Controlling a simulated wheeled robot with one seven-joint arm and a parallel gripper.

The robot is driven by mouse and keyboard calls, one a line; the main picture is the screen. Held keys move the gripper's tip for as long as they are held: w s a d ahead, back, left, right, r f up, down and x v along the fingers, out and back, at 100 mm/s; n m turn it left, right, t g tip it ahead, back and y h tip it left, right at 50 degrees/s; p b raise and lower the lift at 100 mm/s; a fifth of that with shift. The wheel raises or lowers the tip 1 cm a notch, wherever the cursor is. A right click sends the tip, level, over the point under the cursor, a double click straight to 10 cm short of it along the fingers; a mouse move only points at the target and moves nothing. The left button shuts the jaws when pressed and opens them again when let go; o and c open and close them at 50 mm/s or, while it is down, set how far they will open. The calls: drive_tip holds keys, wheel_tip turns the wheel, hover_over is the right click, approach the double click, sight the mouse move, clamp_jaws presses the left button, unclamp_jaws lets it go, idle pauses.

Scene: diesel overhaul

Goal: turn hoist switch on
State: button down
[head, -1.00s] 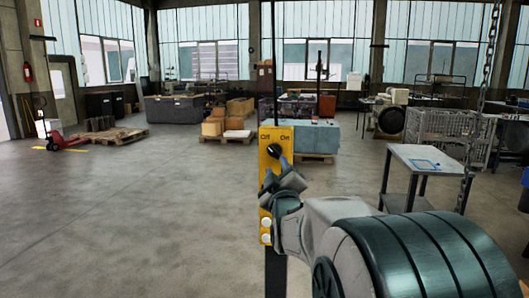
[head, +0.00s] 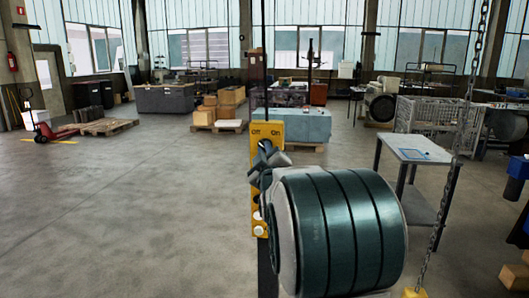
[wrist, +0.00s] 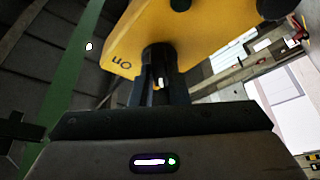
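The yellow hoist switch panel (head: 275,185) stands upright on a dark post, with "Off" at its upper left and "On" at its upper right. Its black rotary switch (head: 264,146) sits just under these labels and is largely covered by my gripper (head: 263,160). The turn of the switch cannot be read. In the wrist view the panel (wrist: 120,35) fills the top, with the "On" label beside my fingertips (wrist: 159,62). The fingers are close together at the panel face. Whether they grip the switch handle is hidden in shadow.
A hanging chain (head: 462,130) with a yellow end block (head: 415,293) is to the right of my arm. A grey table (head: 412,150) stands behind it. Pallets with boxes and a blue-grey block (head: 292,125) are farther back.

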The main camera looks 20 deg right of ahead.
drive_tip(key=shift+f+m+b, duration=0.2)
drive_tip(key=shift+m+b, duration=0.2)
drive_tip(key=shift+b, duration=0.45)
drive_tip(key=shift+f+b, duration=0.1)
drive_tip(key=shift+b, duration=0.5)
drive_tip(key=m+h+b, duration=0.2)
drive_tip(key=m+b, duration=0.1)
drive_tip(key=b, duration=0.1)
drive_tip(key=m+h+b, duration=0.2)
drive_tip(key=m+b, duration=0.2)
drive_tip(key=b, duration=0.1)
drive_tip(key=shift+w+a+f, duration=0.15)
drive_tip(key=shift+a, duration=0.05)
drive_tip(key=m+g+h, duration=0.2)
drive_tip(key=m, duration=0.3)
drive_tip(key=m+g+h+b, duration=0.1)
drive_tip(key=m+g, duration=0.1)
drive_tip(key=m, duration=0.4)
drive_tip(key=m+g+h+b, duration=0.1)
drive_tip(key=m+g+h, duration=0.1)
drive_tip(key=m, duration=0.4)
drive_tip(key=shift+w+a+r+g+h, duration=0.2)
drive_tip(key=shift+a+r+g+h, duration=0.1)
drive_tip(key=shift+r, duration=0.1)
drive_tip(key=shift+m, duration=0.4)
